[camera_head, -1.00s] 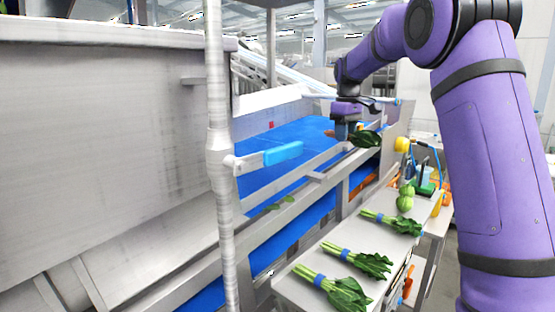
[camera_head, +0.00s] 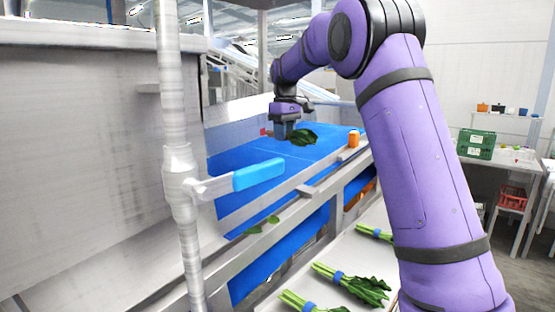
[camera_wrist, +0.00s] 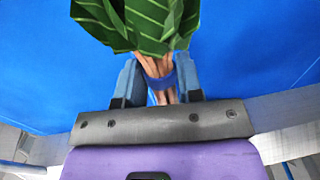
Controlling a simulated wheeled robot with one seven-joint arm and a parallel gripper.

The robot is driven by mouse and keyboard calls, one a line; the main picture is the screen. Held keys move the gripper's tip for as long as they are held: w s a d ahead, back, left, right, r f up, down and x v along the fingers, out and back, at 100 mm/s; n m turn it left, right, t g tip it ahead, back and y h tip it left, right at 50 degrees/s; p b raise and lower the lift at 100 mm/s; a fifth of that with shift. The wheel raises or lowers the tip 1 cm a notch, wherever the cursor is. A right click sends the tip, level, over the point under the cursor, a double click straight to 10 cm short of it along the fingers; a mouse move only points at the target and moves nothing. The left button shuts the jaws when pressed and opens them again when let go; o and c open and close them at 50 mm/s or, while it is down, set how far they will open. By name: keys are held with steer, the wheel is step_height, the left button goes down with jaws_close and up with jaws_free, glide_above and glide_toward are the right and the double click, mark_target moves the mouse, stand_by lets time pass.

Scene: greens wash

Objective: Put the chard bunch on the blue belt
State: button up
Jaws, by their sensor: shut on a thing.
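My gripper (camera_head: 284,131) is shut on a chard bunch (camera_head: 303,137) and holds it over the blue belt (camera_head: 240,166). In the wrist view the fingers (camera_wrist: 158,82) close on the pale pink stems at a blue band, and the dark green leaves (camera_wrist: 140,22) point away from the gripper. Blue belt (camera_wrist: 250,50) fills most of the background there. The bunch looks held above the belt, though the exact gap is hard to tell.
A blue-handled lever (camera_head: 258,175) on a metal post stands in front of the belt. Several other green bunches (camera_head: 352,284) lie on the side table at lower right. An orange object (camera_head: 354,138) sits by the belt's right edge. A green crate (camera_head: 476,144) stands farther right.

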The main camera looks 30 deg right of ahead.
steer(key=shift+f, duration=3.3)
steer(key=o, duration=0.9)
steer(key=shift+o, duration=0.2)
